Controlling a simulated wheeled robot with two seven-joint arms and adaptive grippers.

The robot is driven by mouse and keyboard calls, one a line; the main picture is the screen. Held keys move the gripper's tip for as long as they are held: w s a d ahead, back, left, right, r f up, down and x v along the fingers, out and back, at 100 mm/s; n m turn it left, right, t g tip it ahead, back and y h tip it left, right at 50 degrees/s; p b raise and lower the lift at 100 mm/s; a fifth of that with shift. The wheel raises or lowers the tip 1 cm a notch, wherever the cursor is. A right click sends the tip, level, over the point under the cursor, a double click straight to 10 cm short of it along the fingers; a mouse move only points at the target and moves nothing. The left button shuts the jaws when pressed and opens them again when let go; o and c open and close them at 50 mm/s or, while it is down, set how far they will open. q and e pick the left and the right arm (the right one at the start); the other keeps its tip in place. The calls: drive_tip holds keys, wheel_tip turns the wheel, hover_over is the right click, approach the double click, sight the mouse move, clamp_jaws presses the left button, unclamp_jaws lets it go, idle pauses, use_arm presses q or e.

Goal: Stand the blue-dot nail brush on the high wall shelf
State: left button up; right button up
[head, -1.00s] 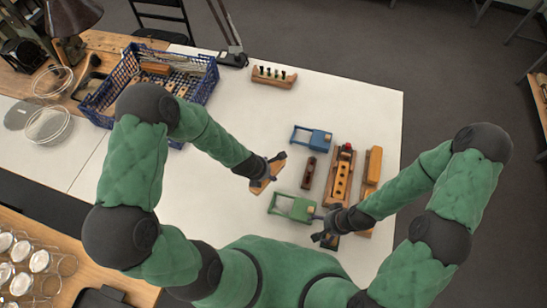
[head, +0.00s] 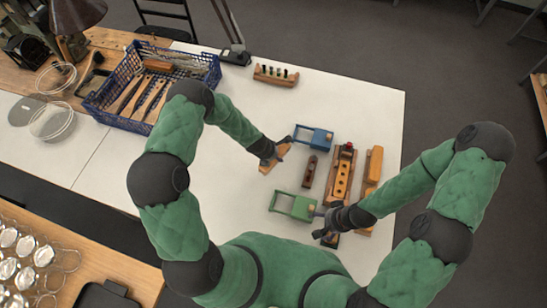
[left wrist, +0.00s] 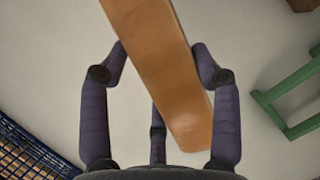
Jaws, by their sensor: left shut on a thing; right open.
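My left gripper (head: 271,152) is shut on a brown wooden piece (head: 266,166) above the white table. In the left wrist view, the smooth wooden piece (left wrist: 165,65) passes slantwise between the fingers (left wrist: 160,75). I see no blue dot or bristles on it, so I cannot tell whether it is the blue-dot nail brush. My right gripper (head: 322,236) is open, low over the table by the green frame, close to a small dark block (head: 331,241). I cannot make out the high wall shelf.
A blue basket (head: 115,120) holds several wooden handles. A blue frame (head: 314,138), green frame (head: 293,207), dark brown block (head: 309,172), holed wooden block (head: 341,178) and orange-brown block (head: 373,165) stand right. A wooden rack (head: 275,75) is behind. The white table's left-middle is clear.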

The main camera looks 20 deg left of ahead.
use_arm(q)
drive_tip(key=shift+w+f, duration=0.35)
drive_tip(key=shift+f, duration=0.05)
drive_tip(key=shift+f+b, duration=1.1)
drive_tip(key=shift+f, duration=0.4)
use_arm(e)
drive_tip(key=shift+f, duration=1.1)
use_arm(q)
drive_tip(key=shift+f, duration=0.15)
use_arm(e)
drive_tip(key=shift+f, duration=0.15)
use_arm(q)
drive_tip(key=o, duration=1.4)
drive_tip(key=shift+o, duration=0.2)
